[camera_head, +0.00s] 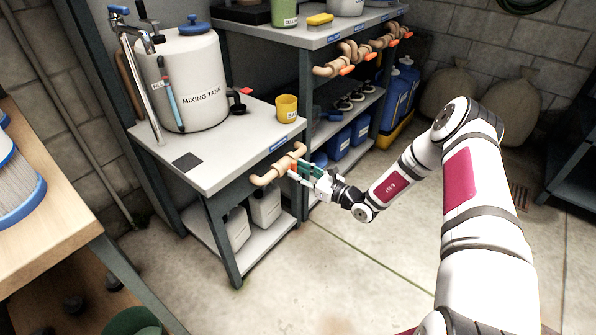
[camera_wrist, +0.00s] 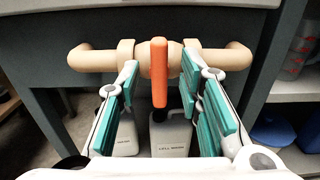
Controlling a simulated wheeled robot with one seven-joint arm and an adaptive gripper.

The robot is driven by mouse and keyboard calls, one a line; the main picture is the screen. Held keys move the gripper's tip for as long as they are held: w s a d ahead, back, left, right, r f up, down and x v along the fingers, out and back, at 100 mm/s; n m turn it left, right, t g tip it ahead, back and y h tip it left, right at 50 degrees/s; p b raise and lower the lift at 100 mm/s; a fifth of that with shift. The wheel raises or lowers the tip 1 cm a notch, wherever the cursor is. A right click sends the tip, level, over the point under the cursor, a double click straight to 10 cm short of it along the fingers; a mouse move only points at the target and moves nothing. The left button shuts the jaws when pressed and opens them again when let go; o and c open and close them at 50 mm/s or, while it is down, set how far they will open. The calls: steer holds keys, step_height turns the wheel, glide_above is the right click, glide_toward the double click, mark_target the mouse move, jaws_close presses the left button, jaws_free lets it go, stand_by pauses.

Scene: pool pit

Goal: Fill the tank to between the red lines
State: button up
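The white mixing tank (camera_head: 200,80) stands on the grey workbench (camera_head: 225,160) in the head view. A sight tube (camera_head: 170,105) with blue in it runs up its left side. The red lines are too small to make out. A tan pipe (camera_head: 262,179) with an orange valve handle (camera_wrist: 159,70) is fixed at the bench's front right. My gripper (camera_head: 309,174) is at this valve. In the wrist view the handle lies between its open teal-padded fingers, with a visible gap on either side.
A yellow cup (camera_head: 287,107) stands on the bench near its back right corner. White jugs (camera_head: 265,205) stand on the shelf below. More tan pipes with orange handles (camera_head: 347,70) line the shelf unit behind. The floor in front is clear.

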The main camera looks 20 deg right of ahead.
steer(key=v, duration=1.1)
